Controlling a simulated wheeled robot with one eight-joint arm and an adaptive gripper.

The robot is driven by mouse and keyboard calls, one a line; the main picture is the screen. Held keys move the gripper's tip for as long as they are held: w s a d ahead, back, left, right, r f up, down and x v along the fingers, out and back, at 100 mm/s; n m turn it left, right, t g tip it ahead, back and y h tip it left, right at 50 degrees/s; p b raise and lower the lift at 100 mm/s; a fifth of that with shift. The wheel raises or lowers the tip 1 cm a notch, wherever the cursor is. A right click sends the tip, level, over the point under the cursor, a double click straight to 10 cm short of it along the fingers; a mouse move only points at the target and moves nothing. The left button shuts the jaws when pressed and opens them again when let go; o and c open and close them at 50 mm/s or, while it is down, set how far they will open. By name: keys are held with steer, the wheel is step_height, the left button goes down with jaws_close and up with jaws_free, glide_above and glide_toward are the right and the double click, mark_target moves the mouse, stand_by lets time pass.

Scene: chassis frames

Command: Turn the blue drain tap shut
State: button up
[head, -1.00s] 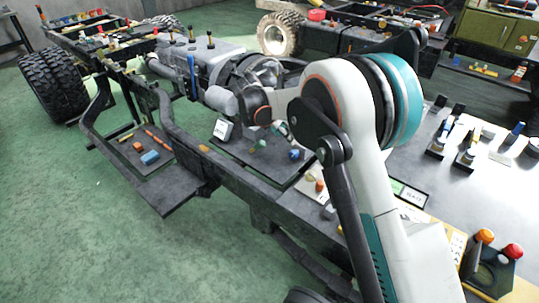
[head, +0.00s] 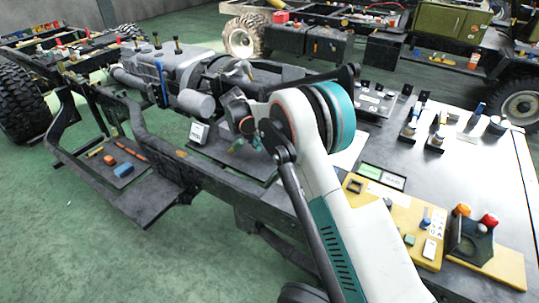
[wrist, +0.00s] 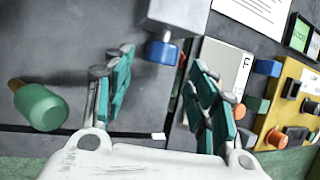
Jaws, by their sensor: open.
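My gripper (wrist: 160,60) is open and empty in the wrist view, with its two teal fingers apart. A blue knob (wrist: 162,52) under a pale grey block shows between and beyond the fingertips; I cannot tell whether it touches them. It looks like the drain tap, but I cannot be sure. A green cylinder with a brass end (wrist: 40,108) lies left of the fingers. In the head view my own arm hides most of the gripper and this knob. A blue upright lever (head: 162,80) stands on the grey engine, farther left.
A white card or box (wrist: 222,75) is close to the right finger. A yellow board with knobs (head: 392,213) lies right of my arm on the grey worktop (head: 480,165). A blue block (head: 123,169) lies on the chassis side step. Green floor is clear at lower left.

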steer(key=shift+b+x, duration=0.5)
steer(key=shift+x, duration=1.45)
steer(key=shift+c, duration=0.4)
steer(key=c, duration=1)
